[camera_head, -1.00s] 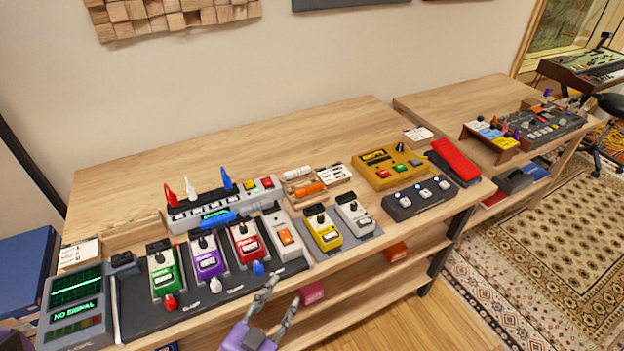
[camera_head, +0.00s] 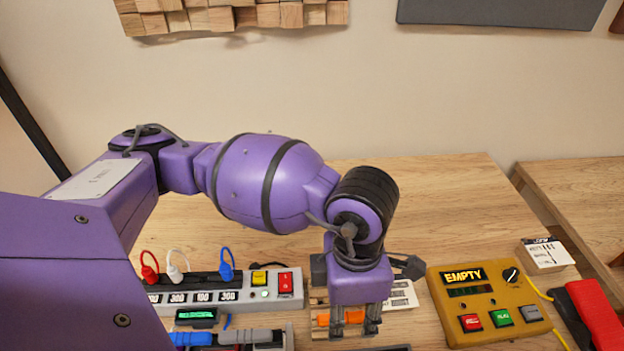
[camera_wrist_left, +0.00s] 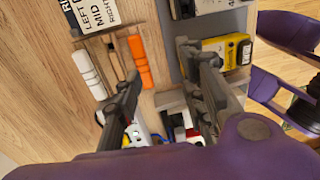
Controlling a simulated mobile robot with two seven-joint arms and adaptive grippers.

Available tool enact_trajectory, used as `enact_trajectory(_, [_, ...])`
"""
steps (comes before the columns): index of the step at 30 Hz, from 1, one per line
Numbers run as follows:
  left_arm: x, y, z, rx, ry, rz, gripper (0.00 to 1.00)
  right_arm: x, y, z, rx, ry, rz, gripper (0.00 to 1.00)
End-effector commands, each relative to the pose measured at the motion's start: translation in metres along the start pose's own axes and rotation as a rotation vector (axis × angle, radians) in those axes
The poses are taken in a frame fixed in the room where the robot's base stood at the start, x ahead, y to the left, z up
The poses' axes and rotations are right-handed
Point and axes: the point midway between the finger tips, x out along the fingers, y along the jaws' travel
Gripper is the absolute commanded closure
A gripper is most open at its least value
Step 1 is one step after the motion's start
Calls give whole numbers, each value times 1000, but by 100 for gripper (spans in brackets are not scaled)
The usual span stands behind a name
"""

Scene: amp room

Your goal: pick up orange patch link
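The orange patch link (camera_head: 323,319) is a short orange bar lying in a wooden tray (camera_head: 318,298). My left gripper (camera_head: 355,327) points down over the tray and partly covers the orange link in the head view. Its fingers (camera_wrist_left: 158,60) are spread apart with nothing held between them. In the wrist view, one fingertip is close beside the orange link. Whether they touch cannot be told. My right gripper is not in view.
A power strip (camera_head: 265,305) with red, white and blue plugs stands left of the tray. A yellow box (camera_head: 455,300) reading EMPTY stands right. A yellow pedal (camera_wrist_left: 222,48) is close to the far finger in the wrist view. The bench behind is clear.

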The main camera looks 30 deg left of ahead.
Motion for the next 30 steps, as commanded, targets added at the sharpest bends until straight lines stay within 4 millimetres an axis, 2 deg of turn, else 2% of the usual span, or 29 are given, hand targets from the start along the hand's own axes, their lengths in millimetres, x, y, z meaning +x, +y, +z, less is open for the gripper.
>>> enact_trajectory(1, [-4,10,-1,2,6,46,62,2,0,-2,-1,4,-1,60])
enact_trajectory(3, [-5,18,-2,-1,11,80,62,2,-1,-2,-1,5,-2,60])
enact_trajectory(13, [30,26,-4,-3,15,89,62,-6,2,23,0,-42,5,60])
enact_trajectory(21, [66,30,-4,-2,12,89,62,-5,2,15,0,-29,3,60])
enact_trajectory(30, [69,31,-4,-1,11,89,62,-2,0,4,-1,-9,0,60])
